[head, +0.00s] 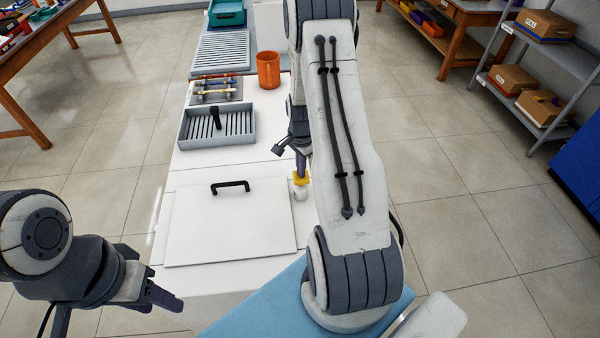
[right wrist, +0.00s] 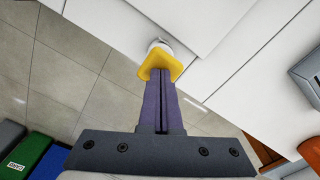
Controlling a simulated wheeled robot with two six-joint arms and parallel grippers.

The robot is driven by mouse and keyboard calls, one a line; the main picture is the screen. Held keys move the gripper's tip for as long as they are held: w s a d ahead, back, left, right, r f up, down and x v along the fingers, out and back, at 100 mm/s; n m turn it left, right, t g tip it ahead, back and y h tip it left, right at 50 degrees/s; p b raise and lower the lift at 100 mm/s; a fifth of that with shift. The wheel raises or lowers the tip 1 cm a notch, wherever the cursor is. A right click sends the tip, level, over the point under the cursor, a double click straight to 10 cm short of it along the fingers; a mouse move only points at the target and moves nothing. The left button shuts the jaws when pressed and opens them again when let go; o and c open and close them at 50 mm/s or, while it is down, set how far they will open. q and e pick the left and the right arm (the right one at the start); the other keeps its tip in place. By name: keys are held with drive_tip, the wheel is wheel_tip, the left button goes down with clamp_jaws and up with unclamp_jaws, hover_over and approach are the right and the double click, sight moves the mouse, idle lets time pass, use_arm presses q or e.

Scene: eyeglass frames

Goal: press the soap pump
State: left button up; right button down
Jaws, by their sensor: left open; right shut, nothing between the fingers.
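The soap pump is a small white bottle (head: 301,194) with a yellow head (head: 300,179), upright at the right edge of the white counter. In the right wrist view the yellow head (right wrist: 158,58) lies just beyond my fingertips, with a bit of the white bottle (right wrist: 160,43) behind it. My right gripper (head: 301,172) is shut and empty, pointing down with its tips right over the yellow head; the tips also show in the right wrist view (right wrist: 161,75). I cannot tell whether they press on it. My left gripper (head: 165,298) is open and empty at lower left, away from the pump.
A white lid or panel with a black handle (head: 230,187) lies left of the pump. Behind it are a grey slotted tray (head: 246,137), a rack with coloured rods (head: 236,88) and an orange cup (head: 268,70). My right arm covers the area right of the counter.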

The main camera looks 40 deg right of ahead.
drive_tip(key=shift+r+p, duration=1.75)
drive_tip(key=shift+r, duration=0.85)
idle(2.2)
